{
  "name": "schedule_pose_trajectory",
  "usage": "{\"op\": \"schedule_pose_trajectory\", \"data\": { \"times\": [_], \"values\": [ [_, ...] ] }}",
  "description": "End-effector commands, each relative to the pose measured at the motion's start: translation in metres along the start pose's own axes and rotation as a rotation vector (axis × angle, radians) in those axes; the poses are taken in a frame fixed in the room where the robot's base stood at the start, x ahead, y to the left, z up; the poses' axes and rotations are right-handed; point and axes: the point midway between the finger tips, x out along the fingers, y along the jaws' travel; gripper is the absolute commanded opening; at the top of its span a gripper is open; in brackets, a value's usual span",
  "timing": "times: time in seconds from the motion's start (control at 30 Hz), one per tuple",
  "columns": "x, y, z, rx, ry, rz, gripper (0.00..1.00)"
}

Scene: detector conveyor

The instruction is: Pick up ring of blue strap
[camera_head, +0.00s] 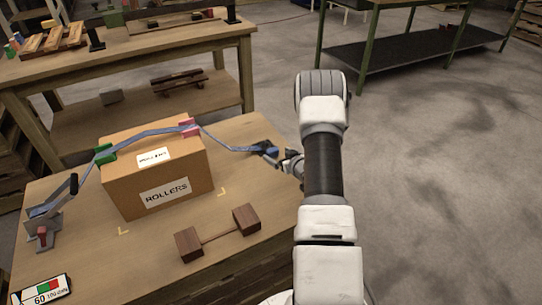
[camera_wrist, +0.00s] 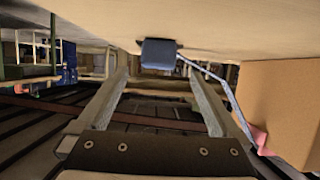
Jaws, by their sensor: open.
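A blue strap (camera_head: 150,133) runs over the top of a cardboard box (camera_head: 180,188) marked ROLLERS and down both sides. At its right end a dark blue piece (camera_head: 264,148) lies at the table's right edge; I cannot make out a ring shape in it. In the wrist view this blue piece (camera_wrist: 158,54) appears as a small block just beyond my fingertips, with the strap (camera_wrist: 222,85) leading right to the box. My gripper (camera_wrist: 157,76) is open and empty, its fingers spread either side of the piece. In the head view my gripper (camera_head: 290,163) is partly hidden by my arm.
A lever device (camera_head: 55,208) holds the strap's left end. A green corner guard (camera_head: 105,154) and a pink one (camera_head: 190,128) sit on the box. A brown wooden dumbbell-shaped piece (camera_head: 218,234) lies in front. A labelled gauge (camera_head: 42,290) lies at front left.

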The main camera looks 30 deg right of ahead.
Motion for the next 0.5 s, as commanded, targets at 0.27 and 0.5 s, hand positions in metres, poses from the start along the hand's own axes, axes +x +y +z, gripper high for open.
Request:
{"op": "schedule_pose_trajectory", "data": {
  "times": [0.27, 0.5],
  "values": [
    [0.022, 0.0, 0.0, 0.0, 0.0, 0.0, 1.0],
    [0.057, 0.002, -0.004, -0.002, 0.001, 0.0, 1.0]
  ]
}}
